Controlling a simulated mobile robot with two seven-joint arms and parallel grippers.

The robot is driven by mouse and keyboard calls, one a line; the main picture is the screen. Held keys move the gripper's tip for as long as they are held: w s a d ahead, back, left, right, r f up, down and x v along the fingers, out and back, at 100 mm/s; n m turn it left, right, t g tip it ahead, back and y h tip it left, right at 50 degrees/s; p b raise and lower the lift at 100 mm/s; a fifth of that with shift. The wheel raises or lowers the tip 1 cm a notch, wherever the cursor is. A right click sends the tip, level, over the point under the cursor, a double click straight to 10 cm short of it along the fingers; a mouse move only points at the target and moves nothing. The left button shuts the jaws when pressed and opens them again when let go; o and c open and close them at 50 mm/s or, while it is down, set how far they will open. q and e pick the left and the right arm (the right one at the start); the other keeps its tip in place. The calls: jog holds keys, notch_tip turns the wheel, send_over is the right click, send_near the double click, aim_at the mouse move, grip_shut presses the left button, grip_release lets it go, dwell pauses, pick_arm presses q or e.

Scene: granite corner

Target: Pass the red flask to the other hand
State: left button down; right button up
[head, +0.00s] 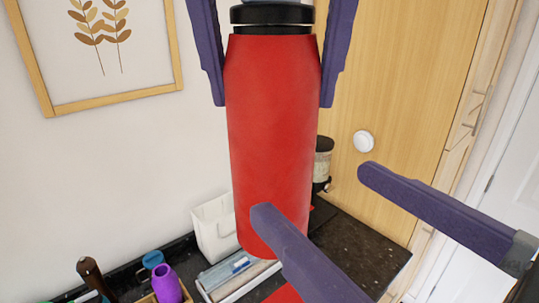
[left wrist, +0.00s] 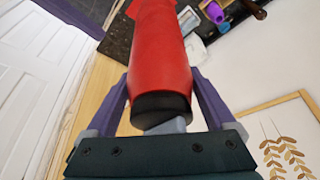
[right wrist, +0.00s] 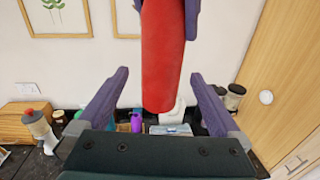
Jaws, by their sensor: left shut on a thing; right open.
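The red flask (head: 272,130) with a black lid (head: 272,15) hangs upright in the air in the head view. My left gripper (head: 274,85) is shut on its upper part, one purple finger on each side; the left wrist view shows the grip near the lid (left wrist: 160,110). My right gripper (head: 312,195) is open, lower down. One of its fingers overlaps the flask's lower part in the head view and the other is well to the right. In the right wrist view the flask's lower end (right wrist: 163,85) shows between and beyond the open fingers; I cannot tell whether they touch.
Below is a dark granite counter (head: 365,245). On it are a white box (head: 213,228), a tray with blue and white items (head: 232,272), a purple bottle (head: 166,285) and a jar dispenser (head: 322,165). A wooden cabinet (head: 410,90) stands behind on the right.

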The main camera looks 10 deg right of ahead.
aim_at(244, 138)
jog(key=shift+w+a+r+n, duration=0.1)
jog(key=shift+w+a+n, duration=0.2)
jog(key=shift+w+a, duration=0.1)
jog(key=x, duration=1)
jog(key=shift+w+a, duration=0.25)
jog(key=shift+w, duration=0.1)
